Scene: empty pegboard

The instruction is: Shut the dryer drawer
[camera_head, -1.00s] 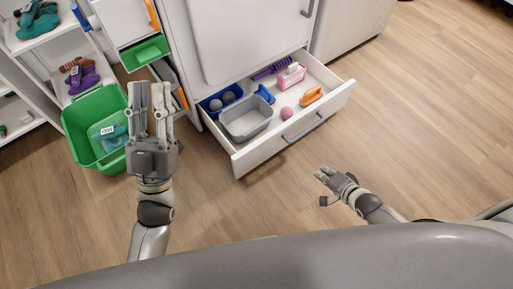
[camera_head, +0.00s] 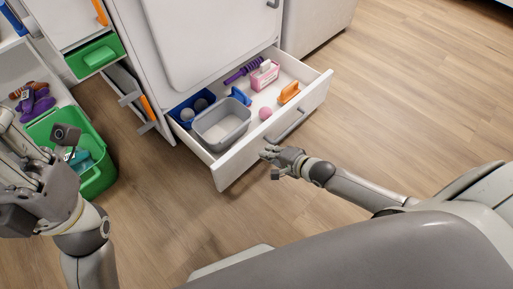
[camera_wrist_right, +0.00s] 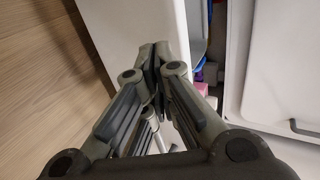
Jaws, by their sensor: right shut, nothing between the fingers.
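The dryer drawer (camera_head: 243,163) is a white drawer pulled out from the base of the white dryer (camera_head: 205,45), with a grey handle (camera_head: 288,125) on its front. My right gripper (camera_head: 268,154) is shut and empty, close to the drawer front, left of and below the handle. In the right wrist view its fingertips (camera_wrist_right: 153,50) are together over the white drawer front (camera_wrist_right: 135,20); I cannot tell whether they touch it. My left gripper (camera_head: 38,150) is at the left edge, partly cut off, fingers apart, away from the drawer.
The drawer holds a grey bin (camera_head: 221,124), a blue tray with grey balls (camera_head: 184,113), a pink ball (camera_head: 265,113), a pink box (camera_head: 264,76) and an orange brush (camera_head: 289,92). A green bin (camera_head: 98,178) stands at the left. The floor on the right is clear.

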